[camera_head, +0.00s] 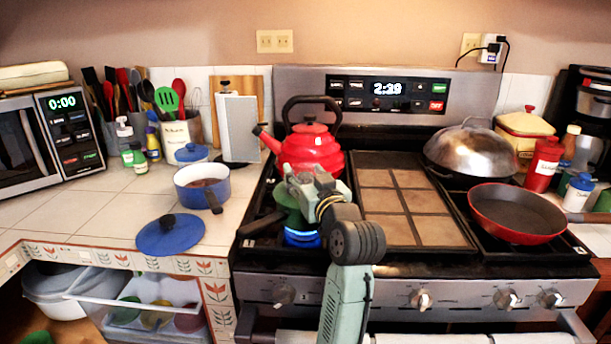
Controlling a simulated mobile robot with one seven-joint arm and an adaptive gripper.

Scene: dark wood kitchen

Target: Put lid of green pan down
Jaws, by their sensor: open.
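My gripper (301,186) is above the front left burner of the stove, in front of the red kettle. It is open, but my own wrist and arm hide most of its fingers. A green piece of cookware (288,200) shows beside and below it, with a dark handle (261,224) pointing left. I cannot tell how much of the green is lid and how much is pan, nor whether the gripper touches it. Blue (302,239) shows beneath the green piece, at the burner.
A red kettle (310,150) stands close behind my gripper. A tiled griddle area (405,205) lies right of it, with a red pan (515,212) and domed wok (465,150) beyond. A blue pot (188,196) and blue lid (170,236) are on the left counter, with free tiles around.

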